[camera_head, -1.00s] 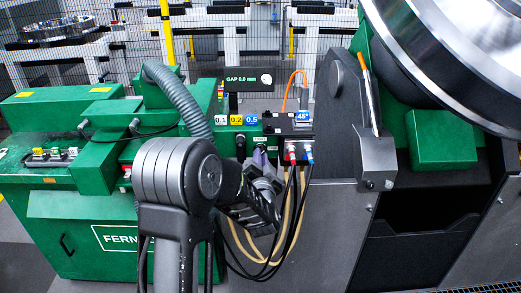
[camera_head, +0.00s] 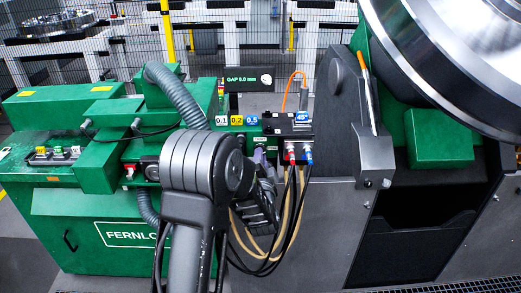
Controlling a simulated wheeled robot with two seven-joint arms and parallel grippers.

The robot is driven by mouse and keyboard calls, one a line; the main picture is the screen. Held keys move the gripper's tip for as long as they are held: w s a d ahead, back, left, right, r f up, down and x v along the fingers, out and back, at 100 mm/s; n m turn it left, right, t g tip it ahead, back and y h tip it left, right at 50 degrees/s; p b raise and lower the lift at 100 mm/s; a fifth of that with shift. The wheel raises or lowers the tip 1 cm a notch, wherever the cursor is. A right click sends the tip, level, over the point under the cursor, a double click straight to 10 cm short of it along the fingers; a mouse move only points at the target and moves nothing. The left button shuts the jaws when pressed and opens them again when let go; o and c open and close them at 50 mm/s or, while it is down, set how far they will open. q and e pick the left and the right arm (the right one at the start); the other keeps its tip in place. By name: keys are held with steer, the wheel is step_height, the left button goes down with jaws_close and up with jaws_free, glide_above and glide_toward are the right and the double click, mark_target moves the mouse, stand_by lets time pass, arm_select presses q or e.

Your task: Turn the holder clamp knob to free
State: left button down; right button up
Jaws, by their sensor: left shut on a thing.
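My left gripper (camera_head: 264,166) is on the front of the green machine, just left of the red and blue connectors. It is shut on what appears to be the holder clamp knob. The knob is mostly hidden behind the gripper and my left arm, so its exact turn cannot be seen. A grey-purple part (camera_head: 259,155) shows at the fingers. The dark holder block (camera_head: 290,125) with a blue 45° label is above and to the right of the gripper. My right gripper is not in view.
A red connector (camera_head: 291,154) and a blue connector (camera_head: 308,156) with hanging hoses are close to the gripper's right. A grey corrugated hose (camera_head: 180,92) arches above my arm. A large steel wheel (camera_head: 465,60) overhangs at the right. A gap display (camera_head: 248,79) stands behind.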

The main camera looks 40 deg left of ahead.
arm_select(q)
steer(key=shift+m, duration=0.6)
steer(key=m+p, duration=0.3)
steer(key=m, duration=0.1)
steer(key=shift+r, duration=0.1)
steer(key=c, duration=1.3)
jaws_free()
